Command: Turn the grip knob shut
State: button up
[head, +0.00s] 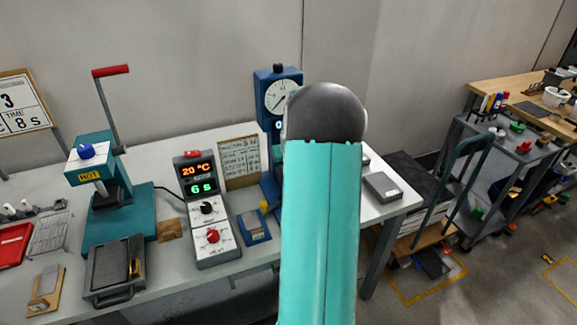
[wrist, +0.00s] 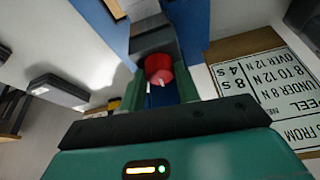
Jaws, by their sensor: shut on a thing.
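The red grip knob (wrist: 158,67) shows in the wrist view, with a small pale mark on its face. It sits at a grey metal block (wrist: 150,35) on a blue stand. My gripper (wrist: 160,88) has its two green fingers on either side of the knob and is shut on it. In the head view, the blue stand with a round dial (head: 279,95) is partly behind my teal arm (head: 320,230). My arm hides the grip knob and my gripper there.
A control box (head: 207,215) with red and black knobs stands left of my arm. A teal press (head: 120,190) with a red-handled lever is farther left. A printed sign (wrist: 262,90) stands close right of my gripper in the wrist view. A grey box (head: 382,187) lies right.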

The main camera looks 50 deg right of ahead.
jog(key=m, duration=0.2)
jog(key=m+g+h, duration=0.1)
jog(key=shift+w+a+m, duration=0.15)
jog(key=shift+w+m, duration=0.05)
jog(key=shift+m, duration=0.2)
jog(key=shift+m+g+h, duration=0.3)
jog(key=shift+m+g, duration=0.4)
jog(key=shift+m, duration=1.2)
jog(key=o, duration=1)
jog(key=v, duration=1.3)
jog(key=shift+a+r, duration=0.1)
jog(key=shift+r, duration=0.25)
